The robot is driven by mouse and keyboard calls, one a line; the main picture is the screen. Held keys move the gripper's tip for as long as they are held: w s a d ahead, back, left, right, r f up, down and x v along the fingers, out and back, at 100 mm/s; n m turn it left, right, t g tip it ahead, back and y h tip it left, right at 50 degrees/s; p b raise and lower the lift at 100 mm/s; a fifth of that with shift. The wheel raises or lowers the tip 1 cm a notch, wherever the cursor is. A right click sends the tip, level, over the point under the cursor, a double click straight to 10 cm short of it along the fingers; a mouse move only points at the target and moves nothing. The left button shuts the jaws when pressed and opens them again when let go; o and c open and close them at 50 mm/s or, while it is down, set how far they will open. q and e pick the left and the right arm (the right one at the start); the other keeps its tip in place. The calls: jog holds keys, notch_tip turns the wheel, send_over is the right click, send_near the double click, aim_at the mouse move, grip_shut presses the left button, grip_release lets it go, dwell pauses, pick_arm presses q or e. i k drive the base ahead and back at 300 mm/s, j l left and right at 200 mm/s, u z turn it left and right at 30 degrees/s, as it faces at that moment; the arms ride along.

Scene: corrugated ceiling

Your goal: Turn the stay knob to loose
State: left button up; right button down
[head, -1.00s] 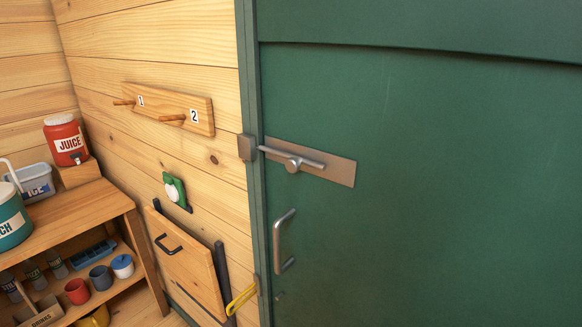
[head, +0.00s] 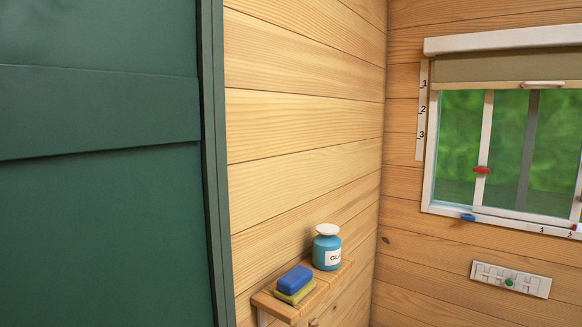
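No knob in view is marked as the stay knob, so I cannot tell which one it is. On the right is a window (head: 510,150) with a white frame. A small red knob or catch (head: 482,170) sits on its upright bar. A small blue piece (head: 467,217) sits on the sill at the lower left. Below the window, a pale slotted plate (head: 530,284) on the wall bears a green knob (head: 509,282). No "loose" marking is readable. Neither of my grippers is in view.
A large green door (head: 100,220) fills the left. A small wooden shelf (head: 318,290) on the plank wall holds a blue and yellow sponge (head: 294,280) and a teal jar (head: 327,252). A numbered strip (head: 421,150) runs beside the window; a rolled blind (head: 500,68) hangs above it.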

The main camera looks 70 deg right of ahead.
aim_at(468, 217)
jog(key=z, duration=3.75)
